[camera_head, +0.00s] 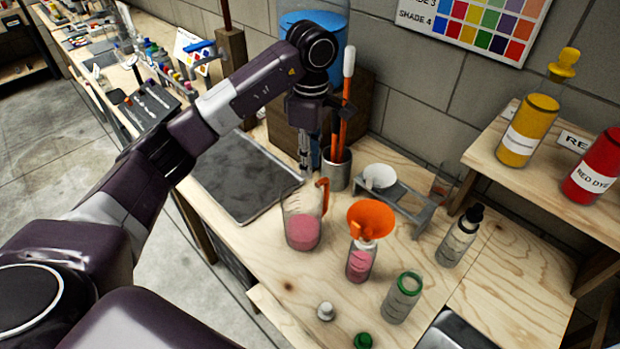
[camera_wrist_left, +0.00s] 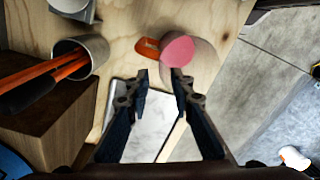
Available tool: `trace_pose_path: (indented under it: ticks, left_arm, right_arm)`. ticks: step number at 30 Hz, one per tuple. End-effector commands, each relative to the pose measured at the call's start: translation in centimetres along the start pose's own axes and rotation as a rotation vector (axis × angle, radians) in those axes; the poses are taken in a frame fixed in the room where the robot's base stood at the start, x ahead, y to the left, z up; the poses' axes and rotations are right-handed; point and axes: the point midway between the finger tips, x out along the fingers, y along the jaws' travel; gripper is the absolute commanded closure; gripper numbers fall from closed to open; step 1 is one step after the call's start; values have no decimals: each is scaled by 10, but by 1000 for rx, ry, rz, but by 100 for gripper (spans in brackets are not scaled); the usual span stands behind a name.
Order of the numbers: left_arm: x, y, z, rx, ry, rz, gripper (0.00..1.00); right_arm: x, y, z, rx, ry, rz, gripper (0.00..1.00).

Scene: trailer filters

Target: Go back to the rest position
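My left gripper (camera_head: 304,168) hangs pointing down over the bench, behind the beaker in the head view. In the left wrist view my left gripper (camera_wrist_left: 160,80) has its two fingers apart with nothing between them. The glass beaker (camera_head: 303,222) with pink liquid and an orange handle stands upright on the bench. It also shows just beyond the fingertips in the left wrist view (camera_wrist_left: 200,62), apparently apart from them. My right gripper is in neither view.
A bottle (camera_head: 360,264) with pink liquid has an orange funnel (camera_head: 371,218) in its top. A green-rimmed bottle (camera_head: 402,298) stands nearby. A metal cup (camera_head: 337,170) with orange-handled tools is close to my left gripper. A dark mat (camera_head: 240,180) lies bare at left.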

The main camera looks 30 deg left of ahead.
Motion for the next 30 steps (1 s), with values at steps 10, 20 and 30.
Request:
trace_pose_path:
  ticks: [10,20,30]
  left_arm:
    - [-10,0,0,-2,0,0,78]
    - [-10,0,0,-1,-1,0,78]
    - [-60,-1,0,-1,-1,0,78]
  right_arm:
    - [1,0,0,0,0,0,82]
    - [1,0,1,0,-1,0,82]
    - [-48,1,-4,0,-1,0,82]
